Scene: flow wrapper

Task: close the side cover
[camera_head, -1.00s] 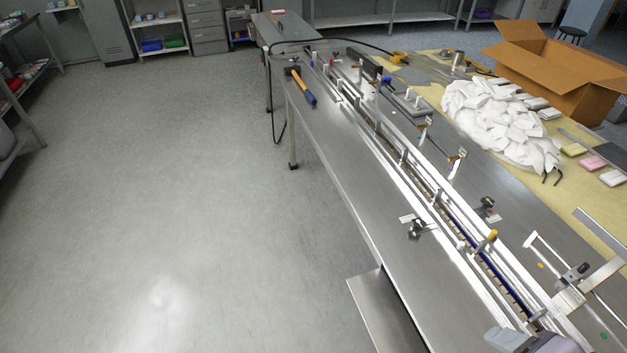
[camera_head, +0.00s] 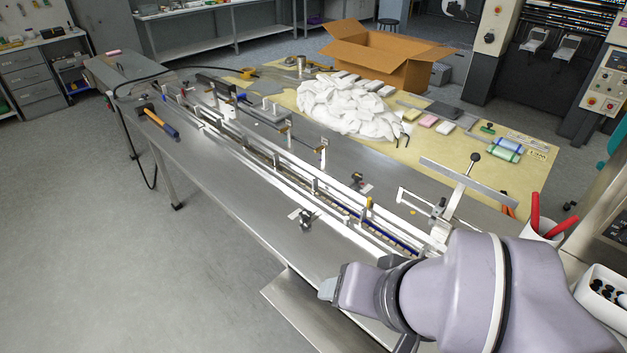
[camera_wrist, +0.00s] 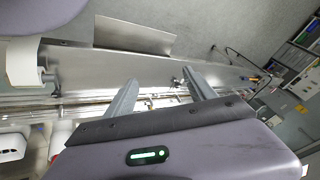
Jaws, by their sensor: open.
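I cannot make out a side cover for certain in either view. My gripper (camera_wrist: 160,88) is open, with its two fingers apart and nothing between them. In the wrist view the fingers are seen against the steel infeed table (camera_wrist: 95,72) and its rails. Part of a steel machine body (camera_head: 600,185) shows at the right edge.
A hammer (camera_head: 160,124) lies on the table's far left. A cardboard box (camera_head: 385,62), a white heap (camera_head: 345,106) and small packs lie behind the conveyor. A cup with red handles (camera_head: 540,232) and a white bin (camera_head: 603,292) stand at right. The floor at left is clear.

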